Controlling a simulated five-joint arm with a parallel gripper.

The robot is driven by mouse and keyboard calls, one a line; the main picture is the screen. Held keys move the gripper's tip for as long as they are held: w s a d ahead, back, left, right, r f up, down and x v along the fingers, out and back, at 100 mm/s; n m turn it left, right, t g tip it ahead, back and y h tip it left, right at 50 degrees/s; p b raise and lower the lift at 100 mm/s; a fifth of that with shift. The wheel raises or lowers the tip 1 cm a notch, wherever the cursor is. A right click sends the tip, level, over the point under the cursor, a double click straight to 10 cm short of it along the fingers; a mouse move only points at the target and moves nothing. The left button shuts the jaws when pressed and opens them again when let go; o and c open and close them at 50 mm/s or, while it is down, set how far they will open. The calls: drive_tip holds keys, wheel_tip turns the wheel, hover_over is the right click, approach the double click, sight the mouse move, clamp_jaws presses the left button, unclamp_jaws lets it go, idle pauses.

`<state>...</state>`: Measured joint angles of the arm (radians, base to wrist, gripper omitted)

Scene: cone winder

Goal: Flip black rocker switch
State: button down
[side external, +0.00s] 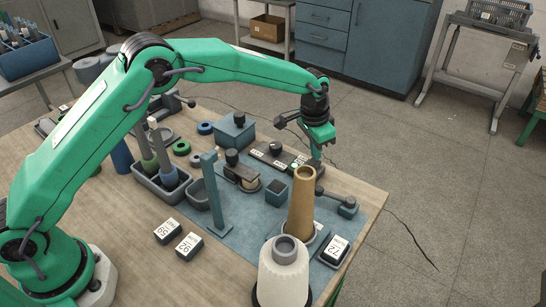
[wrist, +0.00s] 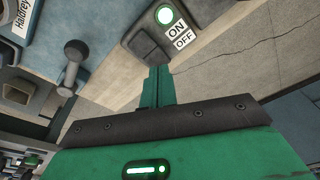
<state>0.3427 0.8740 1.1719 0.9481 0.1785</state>
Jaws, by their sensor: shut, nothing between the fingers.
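A brown cone (side external: 302,203) and a white yarn cone (side external: 283,274) stand at the front of the table. A blue post (side external: 211,190) and a tray of spindles (side external: 160,178) are further left. A dark lever with a round end (wrist: 73,60) is left of my fingers.

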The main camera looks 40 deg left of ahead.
sight(314, 162)
drive_tip(key=shift+f, duration=0.9)
idle(0.8)
drive_tip(key=shift+r, duration=3.55)
